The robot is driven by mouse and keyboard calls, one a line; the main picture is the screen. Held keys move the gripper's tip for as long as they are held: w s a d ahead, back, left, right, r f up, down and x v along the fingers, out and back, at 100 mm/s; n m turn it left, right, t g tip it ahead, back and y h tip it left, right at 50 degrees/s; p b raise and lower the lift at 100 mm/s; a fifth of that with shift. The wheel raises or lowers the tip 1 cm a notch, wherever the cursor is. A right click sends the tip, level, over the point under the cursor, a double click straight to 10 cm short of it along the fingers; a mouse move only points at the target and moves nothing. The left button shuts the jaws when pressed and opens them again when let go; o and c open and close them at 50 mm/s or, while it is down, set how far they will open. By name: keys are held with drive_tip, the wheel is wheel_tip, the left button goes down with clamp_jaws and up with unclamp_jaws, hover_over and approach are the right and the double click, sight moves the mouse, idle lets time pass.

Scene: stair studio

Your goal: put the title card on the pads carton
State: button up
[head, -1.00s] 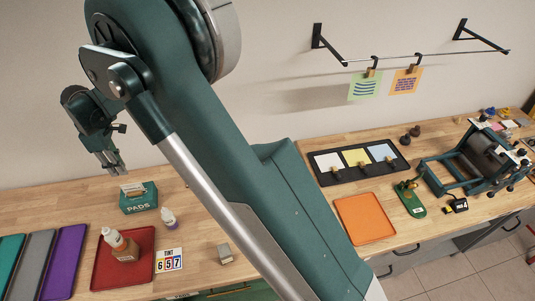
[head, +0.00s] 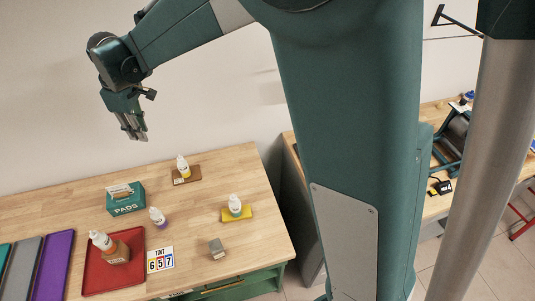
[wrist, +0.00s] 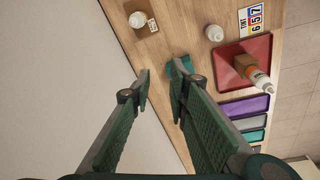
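The pads carton (head: 126,206) is a green box lettered PADS, upright on the wooden bench. A small brown-and-white piece (head: 121,191) lies on its top; it looks like a card with a wooden clip, but I cannot read it, so I cannot be sure it is the title card. My gripper (head: 134,128) hangs in the air above and behind the carton, apart from it. In the wrist view my gripper (wrist: 160,80) has its fingers spread with nothing between them. There the carton (wrist: 183,66) is partly hidden behind one finger.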

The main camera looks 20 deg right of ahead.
drive_tip(key=s+d+r+m+t, duration=0.1)
drive_tip(key=s+d+r+m, duration=0.2)
drive_tip(key=d, duration=0.5)
drive_tip(key=s+d+r+m+t, duration=0.1)
drive_tip(key=s+d+r, duration=0.25)
drive_tip(key=d, duration=0.55)
drive_tip(key=s+d+r+m+t, duration=0.1)
drive_tip(key=s+d+r+m, duration=0.15)
drive_tip(key=s+d, duration=0.4)
drive_tip(key=s+d+f+m+t, duration=0.2)
drive_tip(key=s+d+m, duration=0.5)
drive_tip(key=s+d, duration=1)
drive_tip(key=shift+d+f+t+h, duration=0.4)
drive_tip(key=shift+d+f, duration=0.4)
drive_tip(key=shift+d, duration=0.45)
